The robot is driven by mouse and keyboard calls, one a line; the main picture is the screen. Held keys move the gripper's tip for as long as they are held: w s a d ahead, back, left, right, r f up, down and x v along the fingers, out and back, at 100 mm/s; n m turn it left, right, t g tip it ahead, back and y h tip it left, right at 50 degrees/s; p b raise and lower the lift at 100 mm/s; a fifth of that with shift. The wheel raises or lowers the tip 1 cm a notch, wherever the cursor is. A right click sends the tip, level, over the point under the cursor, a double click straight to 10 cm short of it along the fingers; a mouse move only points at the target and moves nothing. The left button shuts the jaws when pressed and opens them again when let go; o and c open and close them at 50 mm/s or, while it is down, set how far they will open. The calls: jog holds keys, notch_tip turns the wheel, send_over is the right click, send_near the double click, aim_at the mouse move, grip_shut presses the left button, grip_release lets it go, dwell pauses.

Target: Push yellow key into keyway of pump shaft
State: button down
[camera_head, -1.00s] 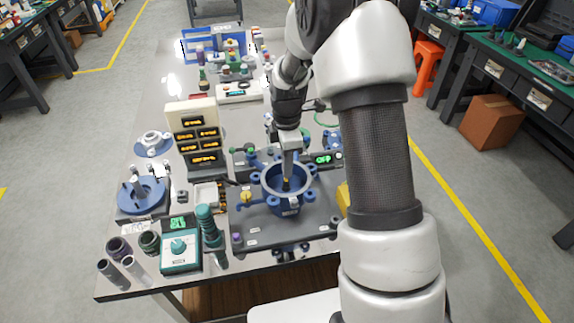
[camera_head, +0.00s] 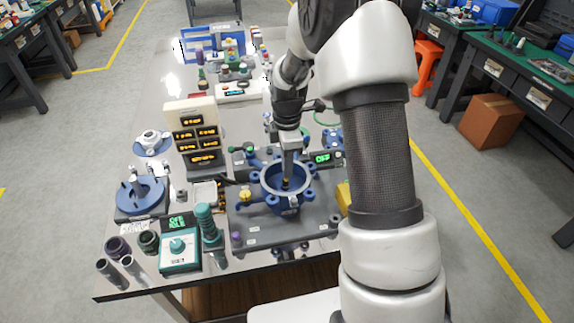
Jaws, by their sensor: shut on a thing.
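The blue pump housing (camera_head: 268,200) is an open round ring on a dark grey fixture plate (camera_head: 275,238). My gripper (camera_head: 287,172) points down into the ring from above. Its fingertips are inside the ring, close together. A small yellow spot, likely the yellow key (camera_head: 286,183), shows at the fingertips, and the gripper is shut on it. The pump shaft and its keyway are too small and too dark inside the ring to make out. I cannot tell whether the key touches the keyway.
A display stack (camera_head: 196,135) stands left of the fixture. A teal box with a dial (camera_head: 180,250) and a teal ribbed cylinder (camera_head: 207,222) stand at the front left. A blue round stand (camera_head: 140,196) is further left. My arm hides the table's right side.

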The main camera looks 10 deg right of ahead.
jog(key=shift+f, duration=0.5)
jog(key=shift+f+b, duration=0.85)
jog(key=shift+f, duration=0.1)
dwell(0.7)
jog(key=c, duration=1.8)
grip_release()
jog(key=shift+c, duration=0.2)
jog(key=shift+r+p, duration=1.75)
jog(key=shift+r, duration=0.8)
